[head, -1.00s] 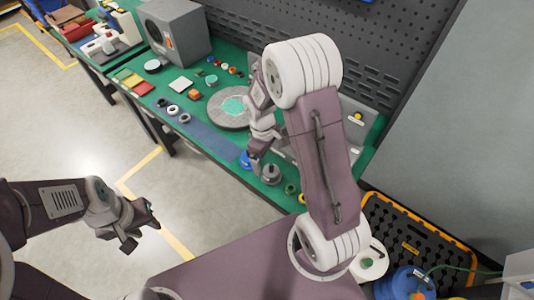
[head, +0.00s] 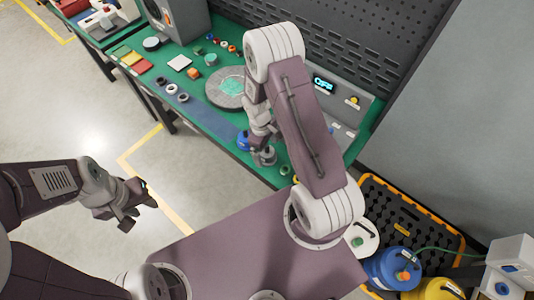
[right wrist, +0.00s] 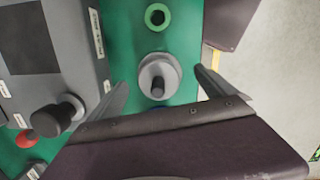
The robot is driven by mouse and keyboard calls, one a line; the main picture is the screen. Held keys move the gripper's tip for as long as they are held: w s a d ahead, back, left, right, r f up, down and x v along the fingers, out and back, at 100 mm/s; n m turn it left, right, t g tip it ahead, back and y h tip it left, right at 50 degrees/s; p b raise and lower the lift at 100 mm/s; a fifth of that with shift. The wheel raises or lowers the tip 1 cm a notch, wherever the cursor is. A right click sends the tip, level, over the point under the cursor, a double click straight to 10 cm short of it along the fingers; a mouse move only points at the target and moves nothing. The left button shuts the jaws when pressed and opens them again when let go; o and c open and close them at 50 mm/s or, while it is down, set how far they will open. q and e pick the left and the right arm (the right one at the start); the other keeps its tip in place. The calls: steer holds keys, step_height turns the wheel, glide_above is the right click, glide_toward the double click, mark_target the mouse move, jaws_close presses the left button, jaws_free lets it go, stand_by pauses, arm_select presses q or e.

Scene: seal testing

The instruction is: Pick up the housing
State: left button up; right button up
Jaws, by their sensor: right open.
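The housing appears to be a grey round part with a dark upright stub (right wrist: 158,76), standing on the green mat. In the head view it (head: 266,157) is partly hidden by my right gripper (head: 257,143). In the right wrist view my right gripper (right wrist: 163,80) is open, with one finger on each side of the housing and visible gaps between. It is not gripping it. My left gripper (head: 136,206) is open and empty over the floor at the left.
A green ring (right wrist: 157,16) lies close to the housing. A blue part (head: 243,141) stands beside my right gripper. A grey device (right wrist: 52,118) with a dark knob is at the wrist view's left. A round grey plate (head: 226,86) lies farther back on the green bench.

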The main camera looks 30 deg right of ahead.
steer(key=shift+d+f, duration=0.15)
steer(key=shift+f, duration=1.25)
jaws_close()
steer(key=shift+r, duration=0.1)
